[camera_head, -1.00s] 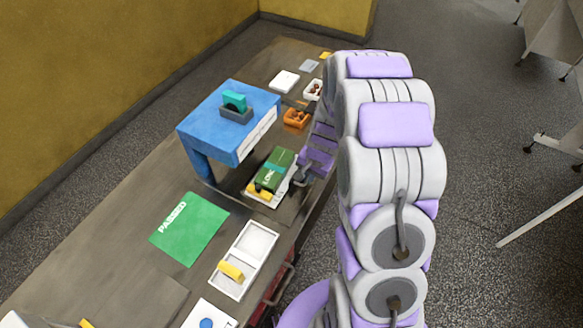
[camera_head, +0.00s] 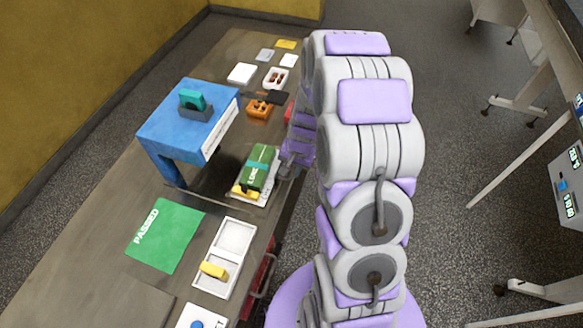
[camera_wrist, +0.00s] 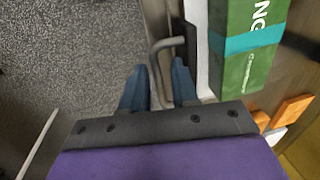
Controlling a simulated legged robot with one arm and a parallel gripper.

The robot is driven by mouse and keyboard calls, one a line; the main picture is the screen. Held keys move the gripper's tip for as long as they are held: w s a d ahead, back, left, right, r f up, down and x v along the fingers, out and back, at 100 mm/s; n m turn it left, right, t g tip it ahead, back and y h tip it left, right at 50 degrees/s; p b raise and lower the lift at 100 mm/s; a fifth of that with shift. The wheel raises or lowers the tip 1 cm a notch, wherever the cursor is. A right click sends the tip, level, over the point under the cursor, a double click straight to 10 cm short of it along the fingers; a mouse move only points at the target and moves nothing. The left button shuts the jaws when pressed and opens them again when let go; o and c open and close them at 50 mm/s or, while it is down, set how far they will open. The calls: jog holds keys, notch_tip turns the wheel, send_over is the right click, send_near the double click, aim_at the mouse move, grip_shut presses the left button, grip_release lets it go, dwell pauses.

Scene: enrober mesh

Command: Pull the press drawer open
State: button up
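The blue press (camera_head: 190,118) stands on the table. Its drawer (camera_head: 262,199) is a pale tray at the press's right side, partly out, carrying a green box (camera_head: 257,165) with a teal band and a yellow piece. The drawer's pale edge also shows in the wrist view (camera_wrist: 198,45). A grey bent bar handle (camera_wrist: 166,44) sits beside it. My gripper (camera_wrist: 159,66) has its two blue-grey fingers apart, with the handle bar running between them. I cannot tell whether a finger touches it. In the head view my gripper (camera_head: 287,166) is at the drawer's outer end, partly hidden by my arm.
A green "PASSED" mat (camera_head: 165,236) and a white two-part tray (camera_head: 236,238) with a yellow piece lie nearer. An orange holder (camera_head: 259,109), a white box (camera_head: 242,74) and small trays stand farther back. Open speckled floor lies right of the table; a panel stands far right.

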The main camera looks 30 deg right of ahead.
jog(key=shift+o, duration=0.5)
notch_tip(320, 180, up, 17)
jog(key=s+d+p, duration=0.2)
jog(key=shift+d, duration=0.15)
jog(key=shift+s, duration=0.1)
dwell(0.3)
